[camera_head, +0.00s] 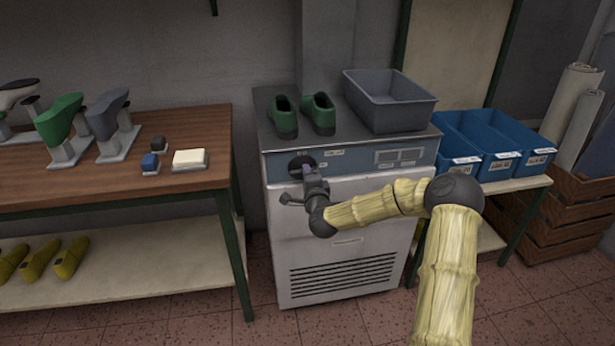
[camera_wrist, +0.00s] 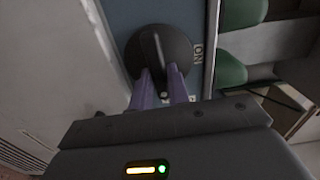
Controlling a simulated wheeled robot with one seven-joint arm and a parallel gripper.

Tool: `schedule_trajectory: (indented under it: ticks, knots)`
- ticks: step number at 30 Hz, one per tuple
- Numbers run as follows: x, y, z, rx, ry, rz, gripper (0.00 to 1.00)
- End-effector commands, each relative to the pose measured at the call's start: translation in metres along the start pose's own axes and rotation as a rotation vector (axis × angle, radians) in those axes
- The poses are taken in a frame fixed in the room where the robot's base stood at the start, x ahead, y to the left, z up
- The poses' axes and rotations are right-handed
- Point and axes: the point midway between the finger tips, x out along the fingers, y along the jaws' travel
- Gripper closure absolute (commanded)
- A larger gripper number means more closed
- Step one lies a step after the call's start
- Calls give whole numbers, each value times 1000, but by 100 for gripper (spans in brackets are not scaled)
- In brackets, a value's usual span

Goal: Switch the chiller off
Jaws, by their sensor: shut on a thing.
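The chiller (camera_head: 345,250) is a pale cabinet with a blue-grey control strip along its upper front. A round black rotary knob (camera_head: 301,163) sits at the left of that strip. The knob also shows in the wrist view (camera_wrist: 158,58), with a raised grip bar across its face and an "ON" label (camera_wrist: 198,54) beside it. My gripper (camera_head: 307,172) is in front of the knob. In the wrist view its two purple fingers (camera_wrist: 160,88) are shut on the knob's grip bar. The fingertips partly cover the lower part of the knob.
Two green shoes (camera_head: 302,115) and a grey bin (camera_head: 390,103) stand on the chiller. A wooden bench (camera_head: 205,125) with shoe lasts is on the left. Blue bins (camera_head: 490,140) stand on a low table at the right. Floor is clear in front.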

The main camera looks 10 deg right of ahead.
Motion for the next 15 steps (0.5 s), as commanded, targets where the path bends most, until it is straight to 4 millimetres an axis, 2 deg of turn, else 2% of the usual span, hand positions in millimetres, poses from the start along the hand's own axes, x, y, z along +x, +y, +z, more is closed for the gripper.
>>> schedule_trajectory:
  ticks: [15]
  knots:
    - [0, 3, 0, 73, 1, 5, 100]
